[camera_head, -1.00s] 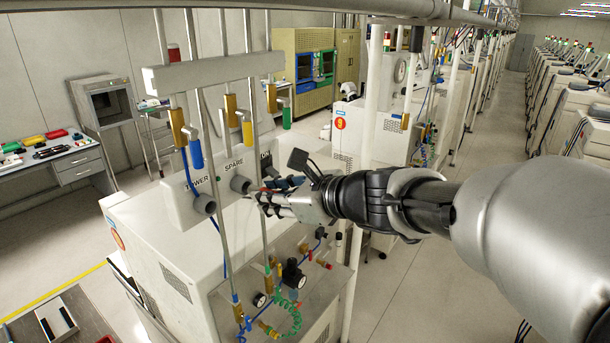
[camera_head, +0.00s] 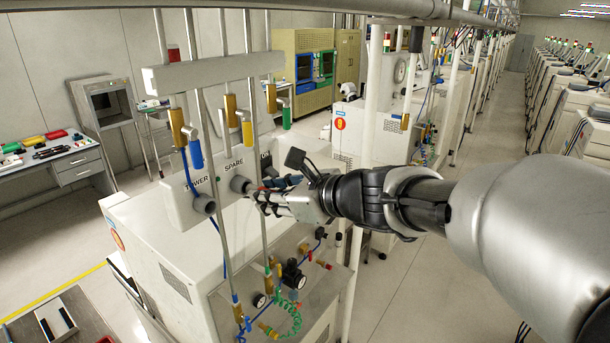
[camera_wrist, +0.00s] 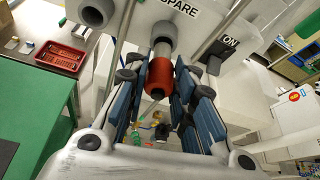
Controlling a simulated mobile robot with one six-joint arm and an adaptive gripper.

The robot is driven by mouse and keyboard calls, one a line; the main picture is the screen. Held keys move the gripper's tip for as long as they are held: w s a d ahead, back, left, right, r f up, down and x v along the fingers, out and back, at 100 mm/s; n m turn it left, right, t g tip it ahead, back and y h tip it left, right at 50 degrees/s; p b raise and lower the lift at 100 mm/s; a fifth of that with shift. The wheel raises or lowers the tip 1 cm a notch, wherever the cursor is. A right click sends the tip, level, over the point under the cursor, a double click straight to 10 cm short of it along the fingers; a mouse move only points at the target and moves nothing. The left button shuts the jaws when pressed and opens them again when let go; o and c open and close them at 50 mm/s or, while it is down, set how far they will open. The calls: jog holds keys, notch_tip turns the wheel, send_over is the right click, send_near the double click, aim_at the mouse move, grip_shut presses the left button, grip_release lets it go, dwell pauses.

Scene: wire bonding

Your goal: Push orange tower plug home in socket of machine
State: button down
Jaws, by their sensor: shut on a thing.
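The orange-red plug (camera_wrist: 160,76) is between the fingers of my gripper (camera_wrist: 157,92), which is shut on it. In the wrist view its pale front part points at the round grey socket (camera_wrist: 163,34) under the SPARE label. The front part meets the socket mouth; how deep it sits is not clear. In the head view my gripper (camera_head: 260,198) is at the face of the machine (camera_head: 165,240), by the SPARE socket (camera_head: 239,184). The fingers mostly hide the plug there. Another grey socket (camera_head: 205,205), under the TOWER label, is to the left.
Thin vertical pipes (camera_head: 224,150) pass in front of the machine panel close to my gripper. A black switch (camera_wrist: 219,51) is right of the socket. Valves and a green coiled hose (camera_head: 291,318) are below.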

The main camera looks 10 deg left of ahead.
jog(key=shift+w+a, duration=0.45)
jog(key=shift+a, duration=0.25)
jog(key=shift+w+a, duration=0.4)
jog(key=shift+a, duration=0.3)
jog(key=c, duration=1.3)
grip_release()
jog(key=v, duration=1.2)
